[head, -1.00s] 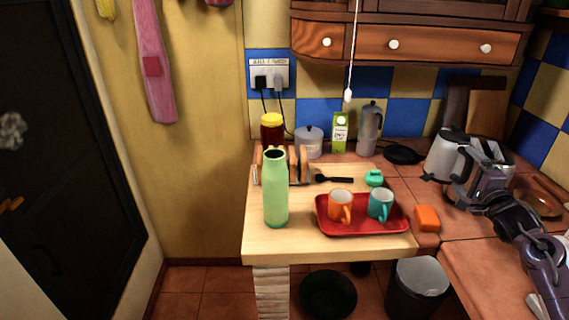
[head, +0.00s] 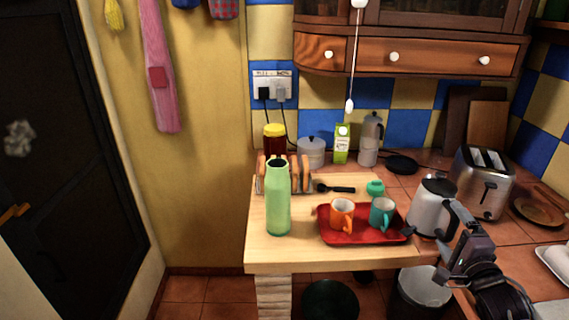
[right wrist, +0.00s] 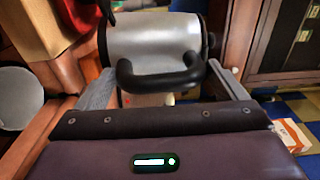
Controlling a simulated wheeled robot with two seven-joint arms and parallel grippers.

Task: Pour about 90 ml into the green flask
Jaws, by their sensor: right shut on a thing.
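The green flask (head: 278,205) stands upright and uncapped on the wooden board, left of the red tray. A silver kettle (head: 430,212) with a black lid and handle is at the tray's right end, roughly upright. My right gripper (head: 462,232) is shut on the kettle's black handle, which shows between the fingers in the right wrist view (right wrist: 160,78). The kettle appears held up, though its base is partly hidden. The kettle and gripper are well to the right of the flask. My left gripper is not in view.
The red tray (head: 333,236) holds an orange mug (head: 342,212) and a teal mug (head: 381,212) between flask and kettle. A toast rack (head: 300,178) stands behind the flask. A toaster (head: 484,182) is behind the kettle. A small teal lid (head: 375,187) lies behind the tray.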

